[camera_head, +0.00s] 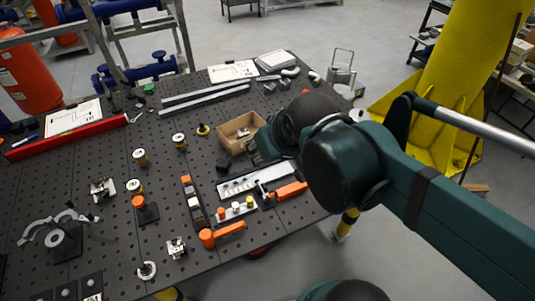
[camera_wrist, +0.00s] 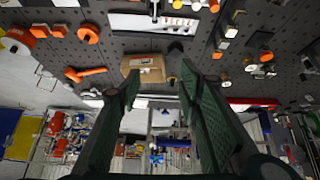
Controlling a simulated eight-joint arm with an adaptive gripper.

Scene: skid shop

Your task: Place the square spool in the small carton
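The small carton (camera_head: 246,148) is an open tan cardboard box at the middle of the dark perforated table. It also shows in the wrist view (camera_wrist: 155,77), just left of centre. A small pale item (camera_head: 243,133) shows inside it, too small to identify. I cannot tell with certainty which thing is the square spool. Several round brass-coloured spools, one of them (camera_head: 140,157), stand left of the carton. My gripper (camera_wrist: 160,78) is open, with nothing visible between its fingers. It is close to the carton's right side in the head view, mostly hidden by my arm.
A small black block (camera_head: 223,166) sits near the carton. Metal bars (camera_head: 205,97) lie behind. A red bar (camera_head: 66,138) lies at left.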

